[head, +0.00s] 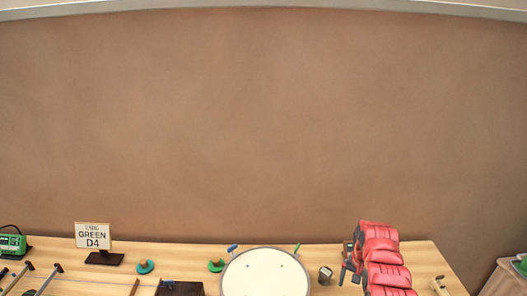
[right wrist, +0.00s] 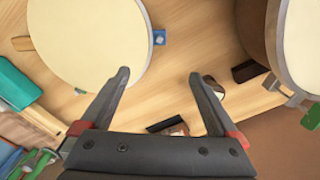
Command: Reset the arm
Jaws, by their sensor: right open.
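My right gripper (right wrist: 160,76) is open in the right wrist view, its two dark fingers spread apart. Nothing is between them but the wooden table behind. A round pale drum (right wrist: 85,42) lies beyond the left finger. My red right arm rises at the lower right of the head view. My left arm and gripper are not in view.
A wooden table (head: 325,253) runs along the bottom of the head view. A second drum (right wrist: 303,40) shows at upper right in the wrist view.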

